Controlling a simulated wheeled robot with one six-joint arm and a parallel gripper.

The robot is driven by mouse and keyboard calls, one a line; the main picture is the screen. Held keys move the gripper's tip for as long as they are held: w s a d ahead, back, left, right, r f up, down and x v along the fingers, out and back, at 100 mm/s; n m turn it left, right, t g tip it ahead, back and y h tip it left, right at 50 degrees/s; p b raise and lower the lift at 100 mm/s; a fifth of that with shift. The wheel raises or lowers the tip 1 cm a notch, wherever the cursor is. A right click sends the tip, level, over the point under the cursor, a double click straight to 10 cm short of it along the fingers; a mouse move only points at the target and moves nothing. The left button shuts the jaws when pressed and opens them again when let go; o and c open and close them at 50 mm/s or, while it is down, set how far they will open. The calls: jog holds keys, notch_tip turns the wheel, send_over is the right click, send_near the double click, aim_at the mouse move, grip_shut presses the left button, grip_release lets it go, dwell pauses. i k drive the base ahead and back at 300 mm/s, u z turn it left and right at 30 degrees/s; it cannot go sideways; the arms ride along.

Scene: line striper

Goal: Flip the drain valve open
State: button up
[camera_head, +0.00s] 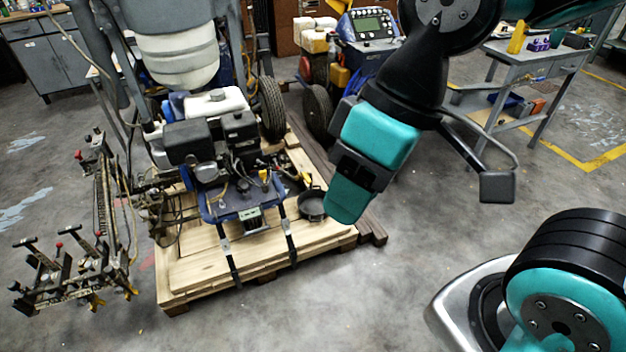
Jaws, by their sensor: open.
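The line striper (212,150) stands strapped on a wooden pallet (190,290) left of centre, with its engine and blue frame facing me. A small yellow part (264,176) shows low on the engine's right side, and another yellow part (306,178) sits further right, above a round black pan (312,204). I cannot tell which of these, if any, is the drain valve, or how its lever stands. My gripper (350,200), black and teal, hangs right of the pan and appears apart from the machine. It is open and nothing shows in it.
Dark beams (370,228) lie along the pallet's right side. A metal bracket assembly with levers (70,262) stands out at the left. A second machine with a control panel (370,28) is behind my arm. A grey workbench (530,55) stands at the back right. The floor in front is clear.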

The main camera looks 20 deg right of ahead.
aim_at(306, 178)
jog(key=z, duration=0.65)
jog(key=i, duration=1.75)
jog(key=u, duration=0.35)
jog(key=k, duration=0.7)
jog(key=u, duration=0.3)
jog(key=i, duration=0.5)
jog(key=u, duration=0.05)
